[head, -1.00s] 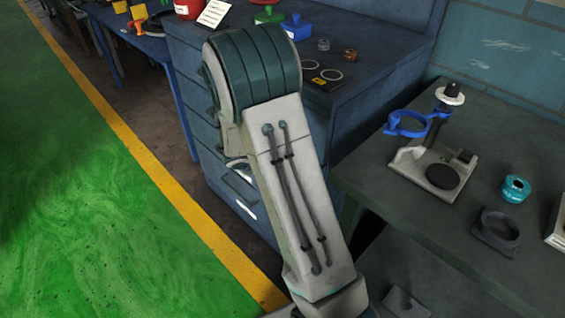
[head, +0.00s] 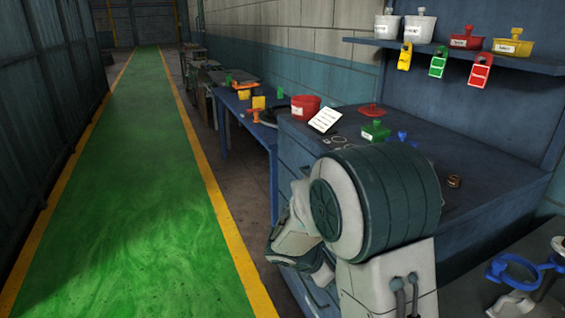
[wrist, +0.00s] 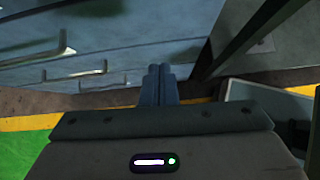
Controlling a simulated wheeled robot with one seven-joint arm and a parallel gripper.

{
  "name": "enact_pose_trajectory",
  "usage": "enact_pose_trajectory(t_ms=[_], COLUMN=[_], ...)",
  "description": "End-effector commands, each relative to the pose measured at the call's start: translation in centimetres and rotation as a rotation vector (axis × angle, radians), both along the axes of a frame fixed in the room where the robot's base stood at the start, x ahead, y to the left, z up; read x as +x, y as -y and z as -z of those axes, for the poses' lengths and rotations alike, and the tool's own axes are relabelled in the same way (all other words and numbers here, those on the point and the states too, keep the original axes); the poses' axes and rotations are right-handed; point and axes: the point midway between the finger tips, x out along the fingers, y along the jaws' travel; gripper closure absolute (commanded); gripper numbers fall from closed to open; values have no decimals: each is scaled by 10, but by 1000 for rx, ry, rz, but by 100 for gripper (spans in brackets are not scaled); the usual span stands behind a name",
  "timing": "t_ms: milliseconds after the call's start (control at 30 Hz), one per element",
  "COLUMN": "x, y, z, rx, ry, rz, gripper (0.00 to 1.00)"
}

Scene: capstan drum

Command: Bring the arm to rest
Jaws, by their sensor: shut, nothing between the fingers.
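My arm (head: 375,200) stands folded in the lower right of the head view, with its large dark joint cover in front of the blue cabinet. The forearm hangs down behind and left of the joint, and my gripper's fingertips are hidden in that view. In the wrist view my gripper (wrist: 158,72) is shut, its two fingers together with nothing between them. The fingers point toward the floor edge and the cabinet's drawer front, and appear apart from both.
A blue cabinet (head: 480,205) with drawer handles (wrist: 87,74) is close to my arm. A shelf (head: 480,55) holds several tubs and tags. The green walkway (head: 140,200) at left is clear.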

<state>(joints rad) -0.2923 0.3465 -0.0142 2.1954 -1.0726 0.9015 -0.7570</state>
Motion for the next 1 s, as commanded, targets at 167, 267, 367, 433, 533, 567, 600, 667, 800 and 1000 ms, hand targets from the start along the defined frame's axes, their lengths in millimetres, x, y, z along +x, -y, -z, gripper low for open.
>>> enact_pose_trajectory(t_ms=[167, 267, 367, 433, 533, 567, 600, 667, 800, 1000], x=[-31, -55, -79, -95, -117, -123, -131, -143, -166, -185], y=[11, 15, 16, 15, 12, 10, 8, 3, -8, -22], z=[-50, -78, -103, -120, -143, -149, -158, -171, -197, -219], rx=[132, 235, 336, 407, 509, 540, 581, 644, 783, 918], ry=[128, 219, 306, 364, 441, 463, 491, 532, 610, 662], rz=[243, 429, 615, 744, 928, 983, 1057, 1166, 1406, 1633], gripper=[100, 100, 100, 100, 100, 100, 100, 100, 100, 100])
